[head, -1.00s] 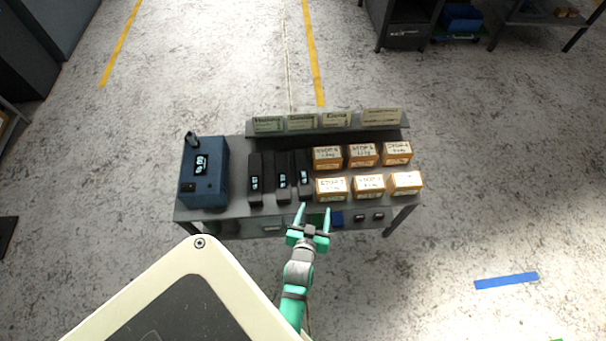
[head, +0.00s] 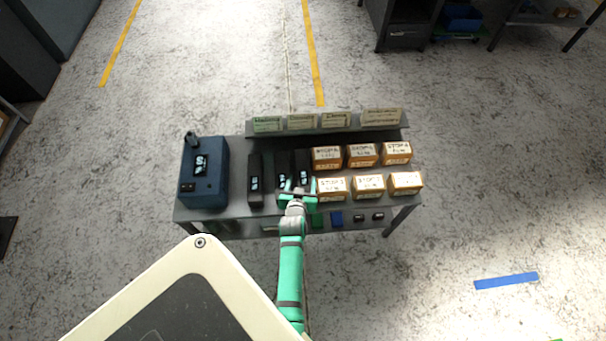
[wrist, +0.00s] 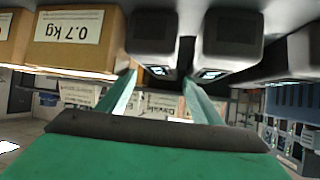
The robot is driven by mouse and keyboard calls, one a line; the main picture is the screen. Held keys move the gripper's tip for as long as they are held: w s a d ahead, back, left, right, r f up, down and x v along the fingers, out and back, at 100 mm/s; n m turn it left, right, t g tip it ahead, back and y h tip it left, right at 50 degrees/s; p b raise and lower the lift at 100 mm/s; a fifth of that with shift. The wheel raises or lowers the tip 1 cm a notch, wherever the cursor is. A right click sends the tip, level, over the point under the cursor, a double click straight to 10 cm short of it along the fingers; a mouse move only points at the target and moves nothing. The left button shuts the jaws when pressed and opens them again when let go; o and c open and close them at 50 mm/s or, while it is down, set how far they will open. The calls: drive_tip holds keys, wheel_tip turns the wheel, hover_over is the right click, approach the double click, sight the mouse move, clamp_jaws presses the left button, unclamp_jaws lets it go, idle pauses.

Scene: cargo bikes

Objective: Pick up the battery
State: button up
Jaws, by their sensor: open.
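Three black batteries stand side by side on the workbench (head: 235,206): a left one (head: 254,178), a middle one (head: 282,176) and a right one (head: 304,168), each with a small lit display. My gripper (head: 297,188) is open at the near ends of the middle and right batteries. In the upside-down wrist view, the right battery (wrist: 152,35) lies ahead between the two fingertips (wrist: 160,76). The middle battery (wrist: 230,38) is just beyond the right-hand finger. Whether the fingers touch either battery cannot be told.
A blue unit (head: 205,175) with a display stands at the bench's left. Several orange-brown boxes (head: 362,186) sit close on the right; one box (wrist: 72,40) reads 0.7 kg in the wrist view. Labelled signs (head: 302,122) line the back. Small items show below the front edge.

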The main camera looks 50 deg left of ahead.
sight(303, 171)
drive_tip(key=shift+x, duration=2.25)
drive_tip(key=shift+a, duration=0.1)
clamp_jaws()
drive_tip(key=shift+r, duration=0.2)
